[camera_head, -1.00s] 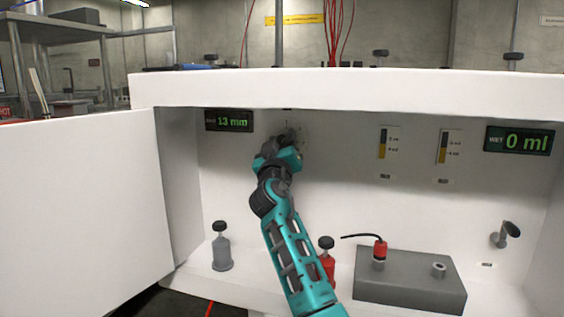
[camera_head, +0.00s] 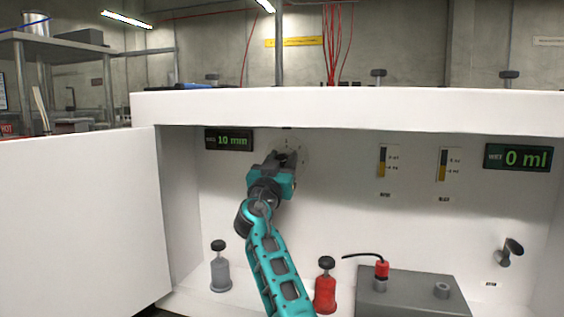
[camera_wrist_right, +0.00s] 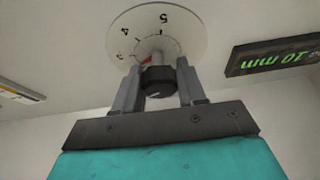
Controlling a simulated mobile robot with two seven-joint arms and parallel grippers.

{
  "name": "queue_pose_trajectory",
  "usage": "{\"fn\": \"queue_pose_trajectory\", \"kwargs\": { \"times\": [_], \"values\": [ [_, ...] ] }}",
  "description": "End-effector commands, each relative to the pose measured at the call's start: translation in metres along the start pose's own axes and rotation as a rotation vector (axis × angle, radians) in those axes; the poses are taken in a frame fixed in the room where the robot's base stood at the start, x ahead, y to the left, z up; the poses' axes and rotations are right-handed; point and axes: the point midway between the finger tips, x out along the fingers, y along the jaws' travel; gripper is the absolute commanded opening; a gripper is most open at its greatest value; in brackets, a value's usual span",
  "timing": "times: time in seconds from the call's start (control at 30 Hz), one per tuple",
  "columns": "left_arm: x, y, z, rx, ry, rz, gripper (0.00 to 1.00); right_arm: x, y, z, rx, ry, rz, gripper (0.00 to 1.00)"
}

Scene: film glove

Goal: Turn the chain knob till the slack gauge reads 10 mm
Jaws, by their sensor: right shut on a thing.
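The slack gauge (camera_head: 229,140) on the back wall reads 10 mm in the head view. It also shows upside down in the right wrist view (camera_wrist_right: 274,56), reading 10 mm. The dark chain knob (camera_wrist_right: 157,81) sits in front of a round white dial (camera_wrist_right: 158,34) with numbers around it. My right gripper (camera_wrist_right: 157,88) has a finger on each side of the knob and is shut on it. In the head view my right gripper (camera_head: 286,158) reaches the wall and hides the knob and part of the dial. My left gripper is not in view.
A grey bottle (camera_head: 220,270) and a red bottle (camera_head: 325,288) stand on the cabinet floor beside my arm. A grey block (camera_head: 408,297) with a red-capped fitting (camera_head: 381,271) is to the right. A second display (camera_head: 518,157) reads 0 ml. An open white door (camera_head: 80,225) is at left.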

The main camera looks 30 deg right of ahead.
Motion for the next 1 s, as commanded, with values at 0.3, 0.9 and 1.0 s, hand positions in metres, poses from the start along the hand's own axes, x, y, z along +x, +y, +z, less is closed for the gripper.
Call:
{"fn": "queue_pose_trajectory", "kwargs": {
  "times": [0.3, 0.9, 1.0],
  "values": [
    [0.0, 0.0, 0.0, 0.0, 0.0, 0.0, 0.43, 0.001, 0.0, -0.003, 0.002, 0.005, -0.001, 0.43],
    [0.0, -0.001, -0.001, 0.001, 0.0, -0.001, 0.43, -0.01, -0.001, 0.0, -0.001, 0.001, -0.003, 0.65],
    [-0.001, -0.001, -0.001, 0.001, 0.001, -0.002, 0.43, -0.025, -0.001, 0.001, 0.001, -0.001, -0.002, 0.65]
  ]
}}
